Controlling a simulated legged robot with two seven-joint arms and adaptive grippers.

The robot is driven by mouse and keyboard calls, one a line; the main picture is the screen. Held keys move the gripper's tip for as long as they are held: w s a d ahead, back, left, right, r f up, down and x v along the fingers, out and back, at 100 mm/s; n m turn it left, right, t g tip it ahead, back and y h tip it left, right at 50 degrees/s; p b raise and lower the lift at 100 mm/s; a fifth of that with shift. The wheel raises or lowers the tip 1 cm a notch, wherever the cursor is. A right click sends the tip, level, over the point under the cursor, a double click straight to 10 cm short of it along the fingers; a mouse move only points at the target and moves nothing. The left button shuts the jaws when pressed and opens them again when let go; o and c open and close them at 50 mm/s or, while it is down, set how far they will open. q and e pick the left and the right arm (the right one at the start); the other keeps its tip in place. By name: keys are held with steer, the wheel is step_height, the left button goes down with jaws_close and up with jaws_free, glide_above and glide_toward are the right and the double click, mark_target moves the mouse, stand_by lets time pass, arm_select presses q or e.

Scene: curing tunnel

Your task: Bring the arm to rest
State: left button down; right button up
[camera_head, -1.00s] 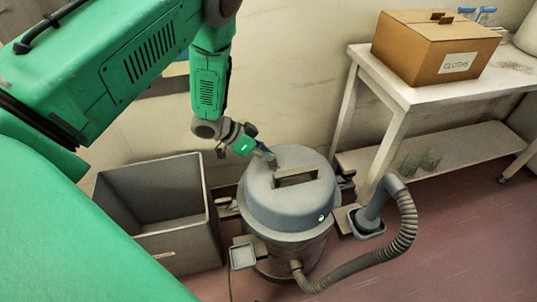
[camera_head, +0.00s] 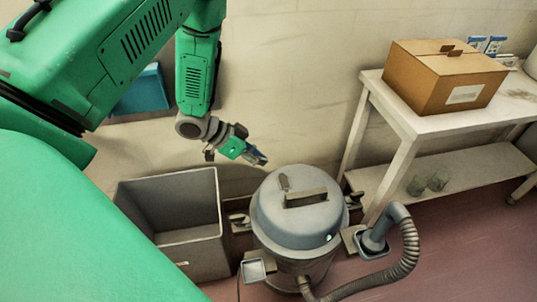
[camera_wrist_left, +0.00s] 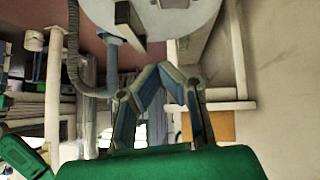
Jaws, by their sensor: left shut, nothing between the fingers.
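My left arm (camera_head: 196,80) comes in from the upper left of the head view and hangs down near the wall. Its gripper (camera_head: 262,160) is shut and empty, above and behind the left part of the grey vacuum's lid, apart from it. In the left wrist view the fingers (camera_wrist_left: 160,72) meet at their tips, with nothing between them. The vacuum (camera_head: 297,213) stands upright on the floor, with a handle on its lid and a ribbed hose at its right. My right gripper is not in view.
An open grey bin (camera_head: 219,228) stands left of the vacuum. A white table (camera_head: 430,122) at the right carries a cardboard box (camera_head: 447,78); glass jars (camera_head: 427,184) stand on its lower shelf. A blue container (camera_head: 145,88) shows behind my arm. The wall is close behind the gripper.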

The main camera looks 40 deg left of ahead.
arm_select(q)
steer(key=shift+s+a, duration=0.1)
steer(key=shift+a, duration=0.1)
steer(key=s+d+f+n+g+y, duration=0.1)
steer(key=s+d+f+n+y, duration=0.3)
steer(key=s+f, duration=0.35)
steer(key=s+d+f+n+g+y, duration=0.1)
steer(key=s+g, duration=0.1)
steer(key=s, duration=0.6)
steer(key=s+d+f+n+g+y, duration=0.1)
steer(key=s+d+n+g, duration=0.1)
steer(key=s, duration=0.6)
steer(key=shift+s+f+g+y, duration=0.15)
steer(key=shift+s+g+y, duration=0.15)
steer(key=shift+s, duration=0.1)
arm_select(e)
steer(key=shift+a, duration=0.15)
arm_select(q)
steer(key=shift+w, duration=0.15)
